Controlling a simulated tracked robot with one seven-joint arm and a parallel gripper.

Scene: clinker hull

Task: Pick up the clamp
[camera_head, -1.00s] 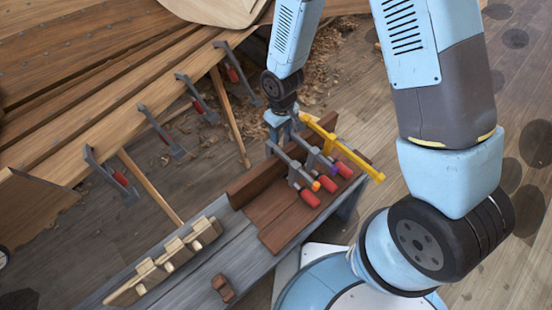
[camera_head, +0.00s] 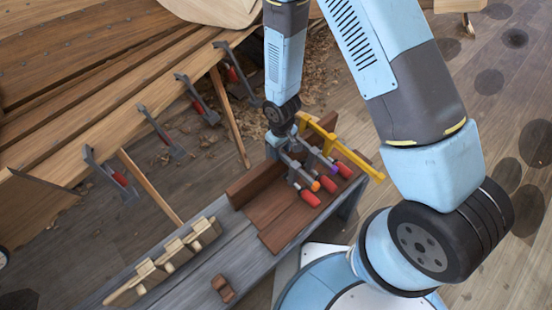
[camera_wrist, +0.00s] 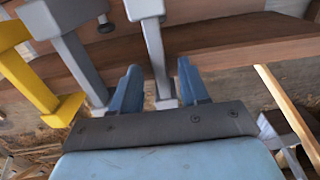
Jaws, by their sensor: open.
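Several bar clamps rest side by side on a brown wooden rack in the head view. The leftmost is a grey clamp with an orange collar (camera_head: 315,186) and red handle. Beside it are a grey clamp with a purple collar (camera_head: 333,169) and a yellow clamp (camera_head: 352,160). My gripper (camera_head: 279,150) is at the far end of the leftmost clamp. In the wrist view my gripper (camera_wrist: 158,70) is open, with a grey clamp bar (camera_wrist: 154,45) between its fingers. Another grey clamp (camera_wrist: 72,45) and the yellow clamp (camera_wrist: 22,72) are to the left. Finger contact cannot be told.
The brown rack (camera_head: 275,220) has a raised back board and stands on a grey bench (camera_head: 235,245). Wooden blocks (camera_head: 175,255) and a small brown block (camera_head: 223,289) lie to the left. Several red-handled clamps (camera_head: 165,138) hang along the hull planks.

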